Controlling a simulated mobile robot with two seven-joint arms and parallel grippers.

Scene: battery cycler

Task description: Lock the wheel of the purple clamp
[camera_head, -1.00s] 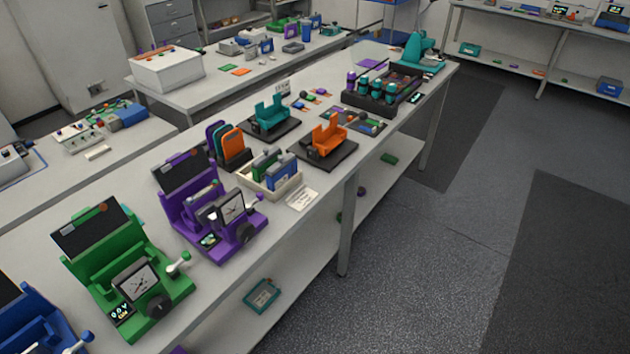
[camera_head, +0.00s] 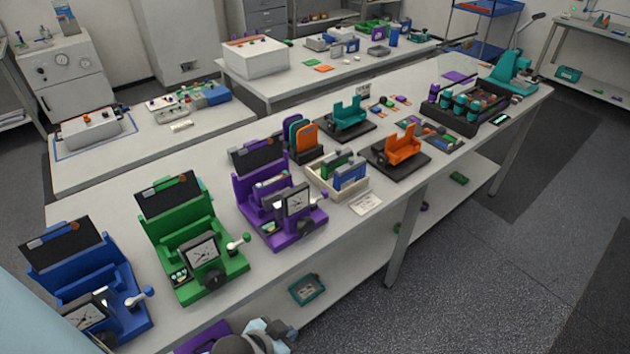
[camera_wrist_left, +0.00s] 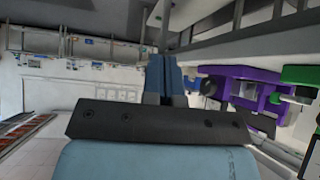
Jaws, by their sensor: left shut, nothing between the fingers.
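The purple clamp (camera_head: 253,188) stands on the long bench, with a battery cell in its cradle, a square dial gauge (camera_head: 297,201), a black wheel (camera_head: 306,226) and a purple-knobbed lever (camera_head: 319,197) at its front. It also shows in the left wrist view (camera_wrist_left: 246,80), turned over, to the right of the fingers, with a round black wheel (camera_wrist_left: 208,87). My left gripper (camera_head: 270,331) is low at the bottom edge, in front of the bench and apart from the clamp. Its blue fingers (camera_wrist_left: 165,73) are together and empty. My right gripper is out of view.
A green clamp (camera_head: 180,222) and a blue clamp (camera_head: 82,270) stand left of the purple one. A wooden tray (camera_head: 322,184) with cells and a small card (camera_head: 366,203) lie to its right. A lower shelf (camera_head: 345,262) runs under the bench front.

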